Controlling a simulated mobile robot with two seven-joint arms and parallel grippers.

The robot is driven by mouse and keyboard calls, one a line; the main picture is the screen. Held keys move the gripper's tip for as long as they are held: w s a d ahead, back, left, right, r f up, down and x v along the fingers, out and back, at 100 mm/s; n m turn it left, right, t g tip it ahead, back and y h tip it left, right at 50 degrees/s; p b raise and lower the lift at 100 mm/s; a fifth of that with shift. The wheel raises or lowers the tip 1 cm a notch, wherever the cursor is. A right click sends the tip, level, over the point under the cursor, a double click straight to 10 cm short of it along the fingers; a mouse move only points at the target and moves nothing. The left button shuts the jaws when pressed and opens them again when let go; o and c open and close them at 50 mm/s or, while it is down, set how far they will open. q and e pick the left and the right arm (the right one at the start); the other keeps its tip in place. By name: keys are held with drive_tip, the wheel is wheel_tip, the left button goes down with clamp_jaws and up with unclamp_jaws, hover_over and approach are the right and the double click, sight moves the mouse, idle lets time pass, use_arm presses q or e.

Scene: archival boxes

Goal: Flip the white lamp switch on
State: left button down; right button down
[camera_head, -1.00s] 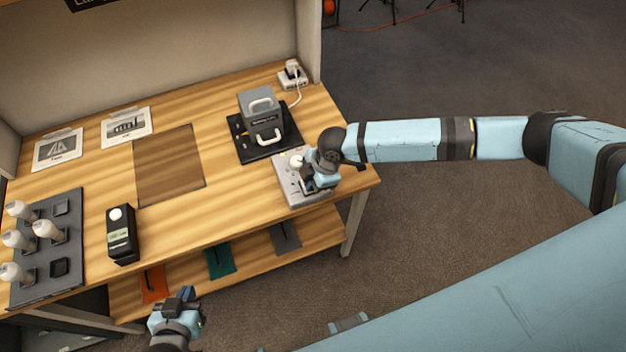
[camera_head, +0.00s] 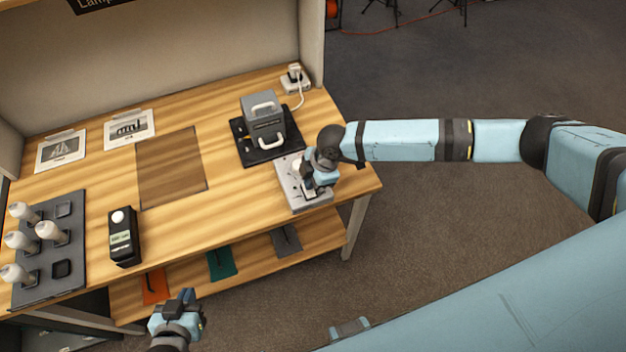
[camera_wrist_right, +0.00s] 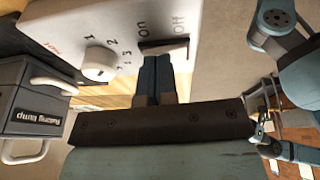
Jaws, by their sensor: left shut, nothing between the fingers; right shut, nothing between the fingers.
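A pale control panel (camera_head: 293,191) lies on the table's right front corner. In the right wrist view the panel (camera_wrist_right: 205,20) fills the top, with a white round knob (camera_wrist_right: 98,62) marked with numbers and a rocker switch (camera_wrist_right: 163,46) labelled "on" and "off". My right gripper (camera_wrist_right: 164,58) is shut and empty, its fingertips right at the switch; I cannot tell whether they touch it. The fingers partly hide the switch, and its setting is unclear. In the head view my right gripper (camera_head: 310,188) is over the panel. My left gripper (camera_head: 183,300) is shut and empty in front of the table.
A grey lamp box (camera_head: 264,122) with white handles stands on a black mat (camera_head: 245,152) behind the panel. A white socket (camera_head: 295,80) with a plug is at the back right. A black meter (camera_head: 124,238) and a rack of bulbs (camera_head: 70,262) stand left.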

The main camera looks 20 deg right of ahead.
drive_tip(key=r+p, duration=0.4)
drive_tip(key=shift+s+d+r, duration=0.1)
drive_tip(key=shift+s+r, duration=0.1)
drive_tip(key=shift+r, duration=0.15)
drive_tip(key=shift+d+r+b, duration=0.45)
drive_tip(key=shift+r+b, duration=0.1)
drive_tip(key=shift+b, duration=0.3)
drive_tip(key=v, duration=0.7)
drive_tip(key=shift+s+r+b, duration=0.2)
drive_tip(key=shift+r+b, duration=0.1)
drive_tip(key=shift+b, duration=0.15)
